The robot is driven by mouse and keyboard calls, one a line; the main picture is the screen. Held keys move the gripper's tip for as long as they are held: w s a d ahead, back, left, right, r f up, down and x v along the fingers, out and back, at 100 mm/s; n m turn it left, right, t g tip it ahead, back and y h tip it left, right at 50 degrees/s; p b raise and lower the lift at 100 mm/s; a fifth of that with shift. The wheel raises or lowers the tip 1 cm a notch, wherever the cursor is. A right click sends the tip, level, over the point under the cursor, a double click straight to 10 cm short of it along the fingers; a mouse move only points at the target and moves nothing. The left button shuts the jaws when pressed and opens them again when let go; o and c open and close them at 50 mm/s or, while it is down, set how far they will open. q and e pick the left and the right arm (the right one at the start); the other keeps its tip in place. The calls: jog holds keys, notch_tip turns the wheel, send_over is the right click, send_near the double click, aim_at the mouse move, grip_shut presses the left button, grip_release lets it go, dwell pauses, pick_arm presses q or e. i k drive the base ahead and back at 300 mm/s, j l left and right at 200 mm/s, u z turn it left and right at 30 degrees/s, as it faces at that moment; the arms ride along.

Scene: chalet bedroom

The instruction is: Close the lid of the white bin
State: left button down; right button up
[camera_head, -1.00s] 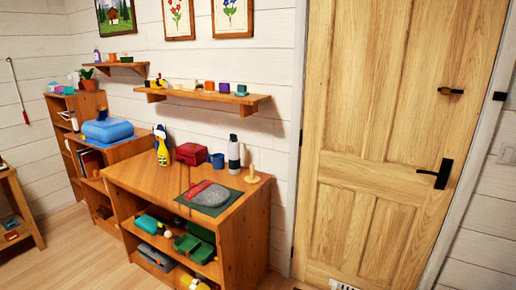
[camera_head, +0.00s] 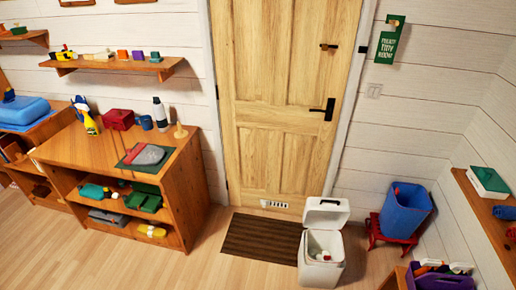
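The white bin (camera_head: 320,274) stands on the wooden floor in front of the door, to the right of the dark mat. Its lid (camera_head: 326,212) is open and tilted up at the back, on the side toward the door. Some reddish and white contents show inside the bin. Neither of my grippers is in the head view.
A dark brown mat (camera_head: 262,248) lies left of the bin. A wooden shelf unit (camera_head: 190,205) stands at the left. A blue bin (camera_head: 404,208) on a red stool (camera_head: 374,231) is at the right. A purple crate (camera_head: 440,284) is at the lower right. Floor is clear between shelf and mat.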

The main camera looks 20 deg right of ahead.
aim_at(318, 212)
jog(key=z, duration=1.4)
jog(key=j+z, duration=0.4)
jog(key=j, duration=0.25)
jog(key=j+z, duration=0.45)
jog(key=j, duration=0.15)
jog(key=k, duration=0.05)
